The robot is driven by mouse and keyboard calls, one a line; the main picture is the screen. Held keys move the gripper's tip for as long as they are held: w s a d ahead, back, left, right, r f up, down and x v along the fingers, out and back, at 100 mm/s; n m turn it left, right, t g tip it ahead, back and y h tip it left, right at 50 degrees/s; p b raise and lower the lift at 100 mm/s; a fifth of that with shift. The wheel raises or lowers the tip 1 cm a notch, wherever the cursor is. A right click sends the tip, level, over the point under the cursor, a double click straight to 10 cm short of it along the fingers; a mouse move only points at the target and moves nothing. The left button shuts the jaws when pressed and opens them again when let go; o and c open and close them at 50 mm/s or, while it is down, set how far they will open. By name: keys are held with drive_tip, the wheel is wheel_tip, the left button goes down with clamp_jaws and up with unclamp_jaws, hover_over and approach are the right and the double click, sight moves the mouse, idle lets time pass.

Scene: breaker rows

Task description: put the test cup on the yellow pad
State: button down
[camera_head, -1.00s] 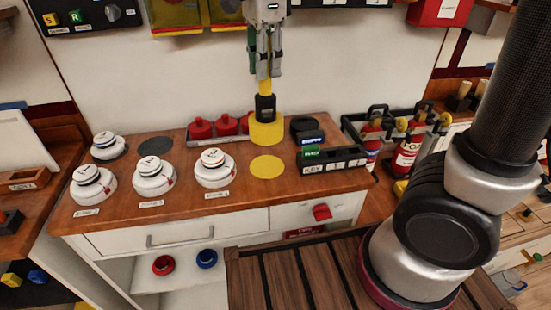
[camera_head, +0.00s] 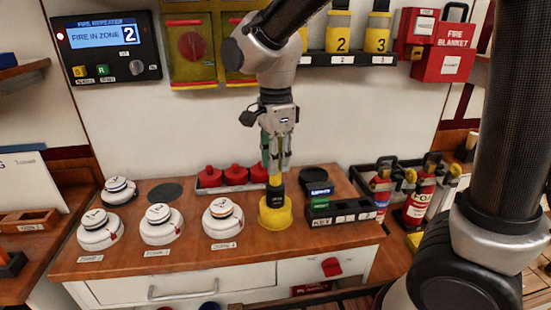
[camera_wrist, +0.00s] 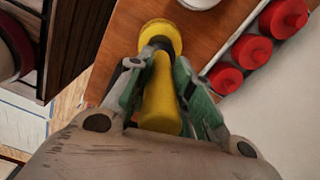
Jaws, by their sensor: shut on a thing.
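The test cup (camera_head: 276,214) has a wide yellow cup at the bottom, a black neck and a yellow handle. My gripper (camera_head: 276,172) is shut on its handle and holds it upright, cup end down, at the front middle of the wooden counter. In the wrist view, the cup (camera_wrist: 160,36) shows beyond the fingers (camera_wrist: 160,72), which close on the handle. The yellow pad is not visible now; the cup covers the spot where it lay. I cannot tell whether the cup touches the surface or hangs just above it.
A white detector (camera_head: 222,217) stands close left of the cup, with more detectors further left. A black key rack (camera_head: 343,213) is close on the right. Red caps in a tray (camera_head: 235,176) sit behind. Extinguishers (camera_head: 420,195) stand at the far right.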

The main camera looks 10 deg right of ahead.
drive_tip(key=c, duration=1.3)
unclamp_jaws()
drive_tip(key=shift+f, duration=0.15)
wheel_tip(320, 180, up, 12)
drive_tip(key=shift+r, duration=0.2)
drive_tip(key=s+d+f+n+t, duration=0.1)
drive_tip(key=s+d+n, duration=0.3)
drive_tip(key=d, duration=0.5)
drive_tip(key=s+d+f+n+t, duration=0.2)
drive_tip(key=s+d+n, duration=0.3)
drive_tip(key=d, duration=0.4)
drive_tip(key=s+d+f+n+t, duration=0.1)
drive_tip(key=s+d+n, duration=0.3)
drive_tip(key=d, duration=0.5)
drive_tip(key=shift+s+f+n, duration=0.2)
drive_tip(key=shift+s+n, duration=0.2)
drive_tip(key=shift+n, duration=0.6)
